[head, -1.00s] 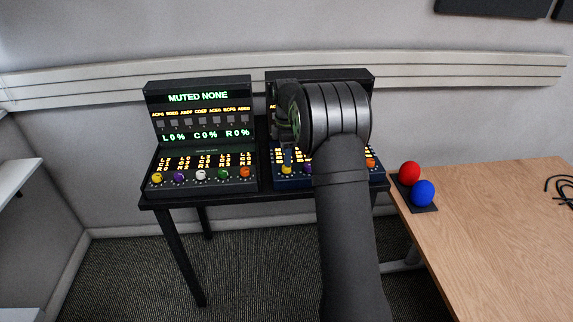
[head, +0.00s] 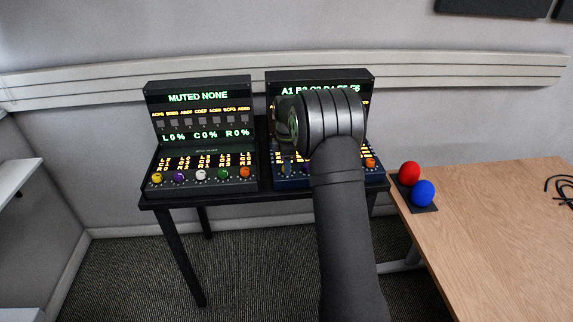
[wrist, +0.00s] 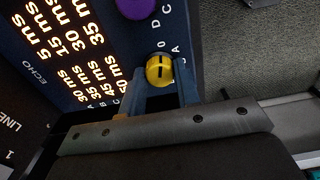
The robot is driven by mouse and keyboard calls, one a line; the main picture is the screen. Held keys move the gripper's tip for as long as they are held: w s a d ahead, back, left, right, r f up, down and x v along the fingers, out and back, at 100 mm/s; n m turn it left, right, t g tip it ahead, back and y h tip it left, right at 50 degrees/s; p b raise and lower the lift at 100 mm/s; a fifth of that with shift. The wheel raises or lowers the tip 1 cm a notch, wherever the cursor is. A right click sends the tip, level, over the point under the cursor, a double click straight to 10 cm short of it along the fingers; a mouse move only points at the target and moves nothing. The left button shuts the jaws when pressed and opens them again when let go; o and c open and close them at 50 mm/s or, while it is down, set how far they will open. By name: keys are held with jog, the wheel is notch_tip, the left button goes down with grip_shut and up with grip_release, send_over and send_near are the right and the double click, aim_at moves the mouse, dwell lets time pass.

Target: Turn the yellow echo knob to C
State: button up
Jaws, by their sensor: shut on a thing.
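The yellow knob (wrist: 160,70) is on the dark blue panel (wrist: 110,22) marked ECHO in the wrist view. A dark line runs across its round face; small letters are printed around it, but which one it points at I cannot tell. My gripper (wrist: 162,91) is shut on the knob, with one blue-grey finger on each side. In the head view my gripper (head: 287,168) is at the front left of the right-hand console (head: 320,76). There the fingers and wrist hide most of the knob.
A purple knob (wrist: 134,6) is close to the yellow one. An orange knob (head: 370,163) is at the panel's right. The left console (head: 198,88) has a row of coloured knobs. Red (head: 410,173) and blue (head: 423,193) balls are at the wooden table's (head: 500,230) edge.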

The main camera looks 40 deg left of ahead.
jog(key=shift+m, duration=0.3)
jog(key=m, duration=0.9)
jog(key=shift+m, duration=0.4)
jog(key=m, duration=1)
jog(key=shift+m, duration=0.4)
jog(key=o, duration=1)
jog(key=shift+c, duration=0.2)
